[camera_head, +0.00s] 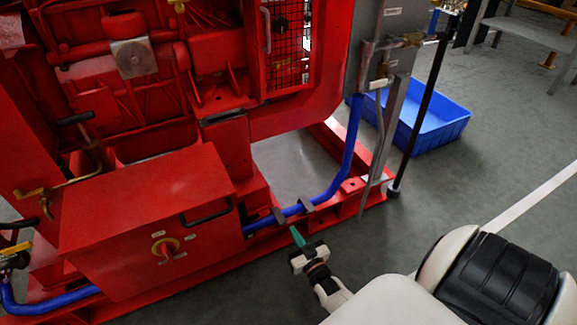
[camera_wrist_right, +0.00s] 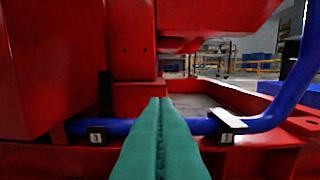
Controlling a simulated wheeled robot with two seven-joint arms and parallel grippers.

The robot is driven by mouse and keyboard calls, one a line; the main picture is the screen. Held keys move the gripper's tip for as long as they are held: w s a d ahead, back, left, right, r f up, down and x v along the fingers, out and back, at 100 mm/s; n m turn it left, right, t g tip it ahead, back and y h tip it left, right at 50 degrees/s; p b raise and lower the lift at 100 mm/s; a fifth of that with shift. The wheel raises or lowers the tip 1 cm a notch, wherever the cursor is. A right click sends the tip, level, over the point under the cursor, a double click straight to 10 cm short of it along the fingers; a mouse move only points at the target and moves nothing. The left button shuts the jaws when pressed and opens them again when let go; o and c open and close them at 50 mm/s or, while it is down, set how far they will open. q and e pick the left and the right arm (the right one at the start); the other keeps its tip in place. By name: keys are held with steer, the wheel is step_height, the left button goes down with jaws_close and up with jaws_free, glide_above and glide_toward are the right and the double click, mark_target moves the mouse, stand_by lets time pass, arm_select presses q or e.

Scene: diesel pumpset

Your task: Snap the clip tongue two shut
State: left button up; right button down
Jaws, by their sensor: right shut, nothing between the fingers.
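Two dark clips sit on a blue hose along the red base frame. In the head view the left clip (camera_head: 279,215) and the right clip (camera_head: 306,205) are close together. In the wrist view the left clip (camera_wrist_right: 97,136) has a dark piece standing upright above it. The right clip (camera_wrist_right: 228,122) has a dark tongue slanting over the hose. Both bear small white labels, too small to read surely. My right gripper (camera_head: 297,236) has green fingers, shut and empty, just in front of the clips and apart from them. In the wrist view its fingertips (camera_wrist_right: 160,102) point between the clips. My left gripper is not in view.
The blue hose (camera_head: 344,170) bends up at the right. A red box (camera_head: 150,215) with a black handle and a knob stands at left. A dark pole (camera_head: 420,115) and a blue bin (camera_head: 440,128) are to the right. The floor in front is clear.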

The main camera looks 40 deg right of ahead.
steer(key=shift+s+a+f, duration=0.15)
steer(key=shift+s+f, duration=0.05)
steer(key=shift+s, duration=0.35)
steer(key=shift+s+a+f, duration=0.1)
steer(key=shift+s+f, duration=0.1)
steer(key=shift+s, duration=0.3)
